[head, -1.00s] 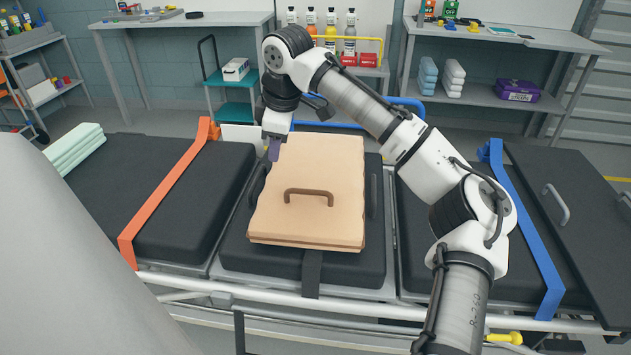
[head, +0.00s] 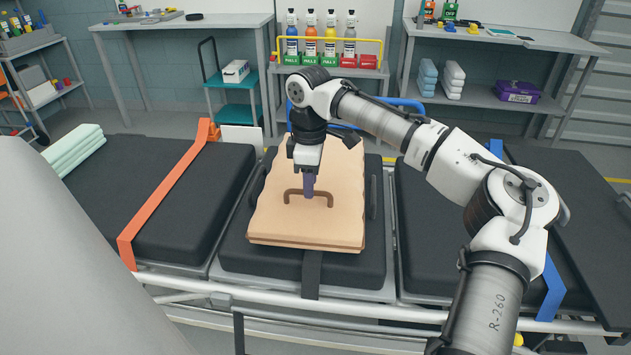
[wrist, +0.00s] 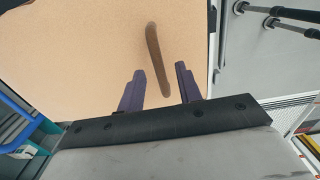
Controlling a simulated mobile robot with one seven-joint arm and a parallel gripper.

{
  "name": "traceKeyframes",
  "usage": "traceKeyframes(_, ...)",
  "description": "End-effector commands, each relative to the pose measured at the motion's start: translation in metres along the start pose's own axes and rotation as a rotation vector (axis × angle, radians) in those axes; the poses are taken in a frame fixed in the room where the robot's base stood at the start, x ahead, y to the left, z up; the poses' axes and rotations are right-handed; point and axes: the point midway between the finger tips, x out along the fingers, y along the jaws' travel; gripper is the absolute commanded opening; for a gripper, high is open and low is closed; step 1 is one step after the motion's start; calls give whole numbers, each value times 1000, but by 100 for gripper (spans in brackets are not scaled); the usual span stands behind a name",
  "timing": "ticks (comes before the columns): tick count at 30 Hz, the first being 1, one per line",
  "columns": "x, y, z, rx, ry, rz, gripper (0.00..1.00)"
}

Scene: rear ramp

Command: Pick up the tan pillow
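The tan pillow (head: 335,225) lies flat on the middle black cushion, with a brown handle (head: 307,196) on top. My gripper (head: 309,190) is over the pillow at the handle, pointing down. In the wrist view the purple fingers of my gripper (wrist: 163,85) are apart. The handle (wrist: 157,55) shows beyond and between the fingertips, with its near end between them. The pillow (wrist: 90,45) fills much of that view. I cannot tell how high the fingertips are above the pillow, and nothing is held.
Black cushions (head: 195,205) lie on both sides, with an orange strap (head: 165,195) at left and a blue strap (head: 550,285) at right. A metal rail (head: 290,298) runs along the front. A pale green folded stack (head: 75,150) lies at far left. Shelves stand behind.

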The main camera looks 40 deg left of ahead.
Motion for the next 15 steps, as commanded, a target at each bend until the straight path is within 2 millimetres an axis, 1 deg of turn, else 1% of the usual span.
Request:
traceKeyframes(3, 17, 1, -5, 0, -5, 1, 35)
traceKeyframes(7, 33, 1, -5, 1, -1, 1, 35)
traceKeyframes(10, 38, 1, -5, 1, -1, 1, 35)
traceKeyframes(15, 38, 1, -5, 1, 0, 1, 35)
